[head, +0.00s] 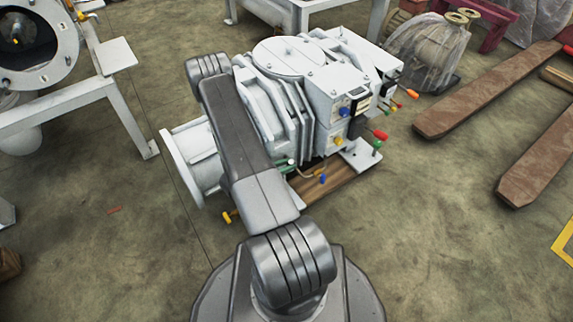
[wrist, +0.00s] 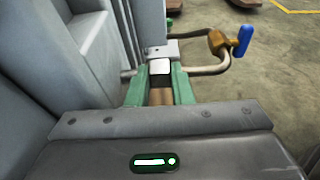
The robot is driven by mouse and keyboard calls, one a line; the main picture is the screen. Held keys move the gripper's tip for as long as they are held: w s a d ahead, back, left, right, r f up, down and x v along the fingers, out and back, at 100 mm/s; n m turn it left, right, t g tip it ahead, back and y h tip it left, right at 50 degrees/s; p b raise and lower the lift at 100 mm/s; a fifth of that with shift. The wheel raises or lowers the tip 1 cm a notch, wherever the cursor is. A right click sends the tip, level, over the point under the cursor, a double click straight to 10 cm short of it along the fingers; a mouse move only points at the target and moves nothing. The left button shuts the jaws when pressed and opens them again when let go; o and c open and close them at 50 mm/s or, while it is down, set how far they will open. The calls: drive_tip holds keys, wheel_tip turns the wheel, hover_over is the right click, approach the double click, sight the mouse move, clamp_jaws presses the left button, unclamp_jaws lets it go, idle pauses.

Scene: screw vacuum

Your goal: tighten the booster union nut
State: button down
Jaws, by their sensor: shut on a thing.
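My gripper (wrist: 159,82) shows in the wrist view with its two green fingers on either side of a small piece with a bright top and dark side, which I take to be the booster union nut (wrist: 160,67). The fingers are shut on it. A brownish part shows between the fingers, nearer the camera. A grey pipe (wrist: 208,71) runs right from beside the nut and bends up to a brass valve with a blue handle (wrist: 241,35). In the head view my arm hides most of the gripper; the white vacuum pump (head: 290,57) stands behind it.
Grey pump housing walls rise close on the left of the gripper in the wrist view. The blue-handled valve (head: 323,179) sits low at the pump's front in the head view. Rust-brown forks (head: 480,92) lie at the right. The floor in front is mostly clear.

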drive_tip(key=c, duration=1.3)
unclamp_jaws()
drive_tip(key=p+v, duration=0.3)
drive_tip(key=v, duration=1)
drive_tip(key=shift+s+a+r, duration=0.1)
drive_tip(key=shift+s+a, duration=0.1)
drive_tip(key=shift+a, duration=0.15)
